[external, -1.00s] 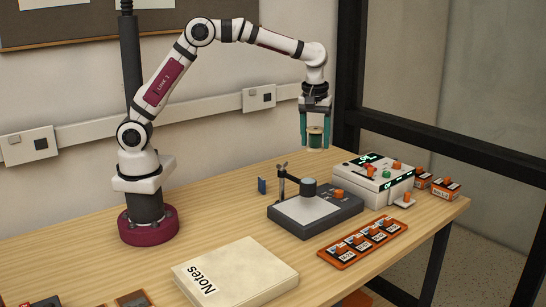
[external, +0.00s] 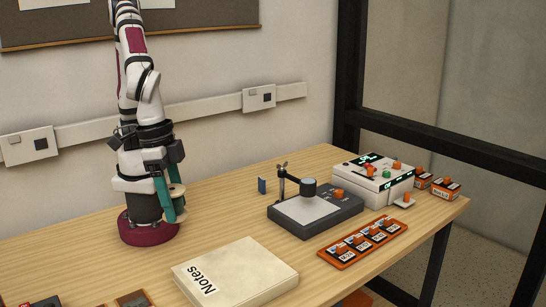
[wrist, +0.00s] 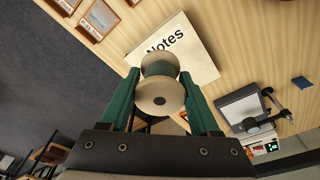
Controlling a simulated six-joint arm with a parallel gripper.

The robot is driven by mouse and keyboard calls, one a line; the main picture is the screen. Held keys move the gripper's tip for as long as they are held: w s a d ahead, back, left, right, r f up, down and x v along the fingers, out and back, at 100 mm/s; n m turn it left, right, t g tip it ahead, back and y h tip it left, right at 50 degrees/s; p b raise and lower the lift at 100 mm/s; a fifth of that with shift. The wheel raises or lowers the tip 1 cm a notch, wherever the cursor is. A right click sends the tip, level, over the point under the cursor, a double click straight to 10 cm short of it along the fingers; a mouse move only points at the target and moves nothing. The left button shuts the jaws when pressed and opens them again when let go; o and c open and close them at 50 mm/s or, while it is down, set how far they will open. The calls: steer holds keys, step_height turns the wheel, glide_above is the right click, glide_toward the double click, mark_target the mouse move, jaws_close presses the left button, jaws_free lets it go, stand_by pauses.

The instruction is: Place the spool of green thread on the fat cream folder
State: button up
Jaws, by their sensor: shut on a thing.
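The spool of green thread (external: 177,189) has cream flanges and is held between the teal fingers of my gripper (external: 172,207). In the wrist view the spool (wrist: 157,94) sits between both fingers, with a green band showing between its flanges. The gripper is raised near my base, to the left of and behind the fat cream folder. The folder (external: 245,268), labelled "Notes", lies flat at the front of the table. In the wrist view the folder (wrist: 202,58) appears beyond the spool, which covers part of it. The visible folder top is bare.
A grey device with a post (external: 315,214) stands right of the folder. Behind it is a white box with lit displays (external: 372,181). An orange tray (external: 363,243) lies in front. A small blue block (external: 262,186) stands further back. Table between my base and the folder is clear.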

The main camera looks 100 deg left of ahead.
steer(key=f, duration=0.4)
steer(key=shift+s+f, duration=0.3)
steer(key=shift+s, duration=0.1)
glide_above(236, 272)
steer(key=s, duration=0.1)
step_height(236, 272, down, 7)
steer(key=shift+s+f, duration=0.1)
steer(key=shift+w+f, duration=0.2)
steer(key=shift+f, duration=0.9)
steer(key=shift+w+f, duration=0.15)
steer(key=shift+f, duration=0.9)
steer(key=shift+f, duration=0.1)
steer(key=o, duration=1.4)
steer(key=shift+c, duration=0.2)
